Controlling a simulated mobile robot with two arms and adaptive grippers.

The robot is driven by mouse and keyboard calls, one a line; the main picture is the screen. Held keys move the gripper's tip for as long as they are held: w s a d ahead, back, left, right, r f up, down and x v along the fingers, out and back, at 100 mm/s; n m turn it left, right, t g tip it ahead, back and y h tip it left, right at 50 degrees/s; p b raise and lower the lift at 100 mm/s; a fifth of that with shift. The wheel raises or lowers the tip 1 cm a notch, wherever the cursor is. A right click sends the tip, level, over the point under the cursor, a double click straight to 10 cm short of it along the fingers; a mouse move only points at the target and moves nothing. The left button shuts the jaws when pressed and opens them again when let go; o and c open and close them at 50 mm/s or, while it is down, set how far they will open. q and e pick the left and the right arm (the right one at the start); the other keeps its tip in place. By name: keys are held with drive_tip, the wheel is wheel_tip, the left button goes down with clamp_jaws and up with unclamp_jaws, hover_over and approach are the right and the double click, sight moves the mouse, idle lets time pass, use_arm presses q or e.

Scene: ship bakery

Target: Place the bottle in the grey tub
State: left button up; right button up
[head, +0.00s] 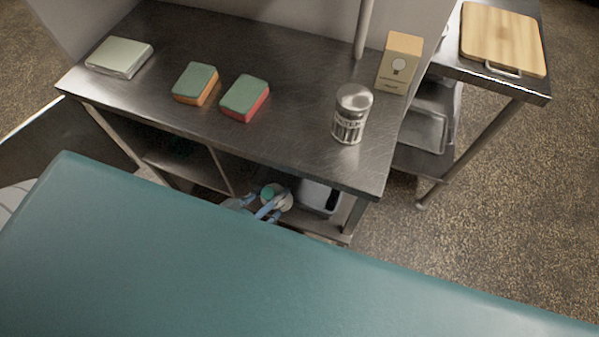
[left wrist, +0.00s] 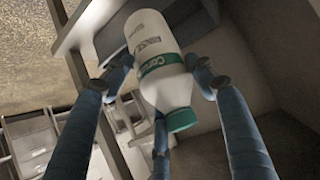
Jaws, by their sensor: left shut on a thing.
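The bottle (left wrist: 153,60) is white with a green band and a green cap, and it is held between the blue fingers of my left gripper (left wrist: 162,78). It is tilted, with its cap towards the bottom of the left wrist view. In the head view, my left gripper (head: 265,206) is low by the steel table's lower shelf, and the bottle (head: 281,198) shows there only in part. A pale grey tub with a dark inside (head: 320,197) is just right of the gripper on that shelf, partly hidden by the tabletop. My right gripper is out of view.
The steel table (head: 270,65) carries a folded cloth (head: 119,57), two sponges (head: 195,83) (head: 245,97), a metal shaker (head: 351,114) and a box (head: 399,63). Its front edge overhangs the shelf. Another table at right holds a cutting board (head: 502,38), with grey containers (head: 425,128) beneath.

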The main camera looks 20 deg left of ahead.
use_arm(q)
drive_tip(key=w+d, duration=0.2)
drive_tip(key=w, duration=0.6)
drive_tip(key=w+d+f+g+p, duration=0.1)
drive_tip(key=w+f+g+p, duration=0.1)
drive_tip(key=w+f, duration=0.3)
drive_tip(key=shift+w+f+g+y+p, duration=0.15)
drive_tip(key=shift+f+g+y+p, duration=0.2)
drive_tip(key=shift+f+g, duration=0.4)
drive_tip(key=o, duration=1.8)
drive_tip(key=shift+f, duration=0.2)
drive_tip(key=shift+r, duration=0.1)
